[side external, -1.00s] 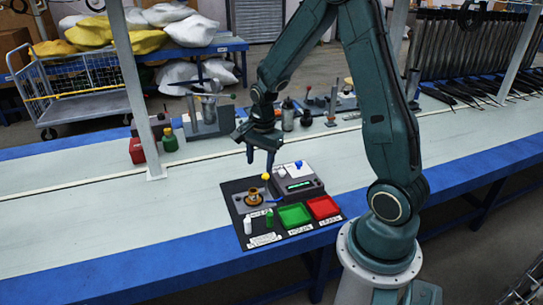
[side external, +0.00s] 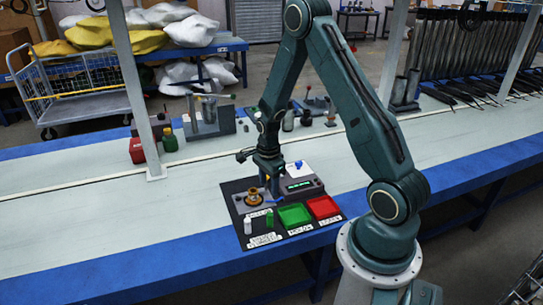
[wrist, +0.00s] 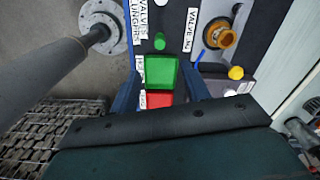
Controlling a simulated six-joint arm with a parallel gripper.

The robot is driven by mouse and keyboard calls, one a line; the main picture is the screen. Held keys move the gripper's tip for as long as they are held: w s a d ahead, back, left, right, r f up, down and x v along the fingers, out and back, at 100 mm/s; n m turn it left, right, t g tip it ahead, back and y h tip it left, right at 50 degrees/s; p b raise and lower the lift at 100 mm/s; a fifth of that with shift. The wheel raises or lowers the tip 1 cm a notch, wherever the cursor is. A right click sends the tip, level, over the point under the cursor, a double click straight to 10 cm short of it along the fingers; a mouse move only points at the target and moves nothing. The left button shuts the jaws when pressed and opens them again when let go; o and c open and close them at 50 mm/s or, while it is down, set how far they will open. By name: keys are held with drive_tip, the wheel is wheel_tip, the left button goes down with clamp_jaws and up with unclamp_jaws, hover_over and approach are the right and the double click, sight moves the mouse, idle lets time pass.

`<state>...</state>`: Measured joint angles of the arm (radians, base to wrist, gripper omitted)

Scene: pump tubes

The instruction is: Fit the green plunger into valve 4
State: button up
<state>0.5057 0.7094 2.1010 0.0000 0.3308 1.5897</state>
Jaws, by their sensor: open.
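The green plunger (side external: 269,217) stands upright on the dark work mat, near its front edge. It also shows in the wrist view (wrist: 159,41), above the green tray. The valve (side external: 254,197), a brass-coloured ring-shaped part, sits in a grey fixture on the mat, behind and left of the plunger. In the wrist view the valve (wrist: 221,37) is at upper right, beside a partly readable "VALVE NO" label. My gripper (side external: 269,188) is low over the mat, behind the plunger and right of the valve. In the wrist view my gripper (wrist: 163,82) is open, its fingers apart and empty.
A green tray (side external: 295,215) and a red tray (side external: 324,207) lie right of the plunger. A white piece (side external: 248,225) stands left of it. A yellow ball (wrist: 236,73) stands near the valve.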

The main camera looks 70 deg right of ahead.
hover_over(270, 214)
drive_tip(key=shift+w+a+f, duration=0.1)
drive_tip(key=shift+a+f, duration=0.05)
drive_tip(key=shift+f, duration=3.55)
drive_tip(key=shift+f, duration=2.6)
clamp_jaws()
drive_tip(key=shift+r, duration=0.15)
wheel_tip(270, 214, up, 20)
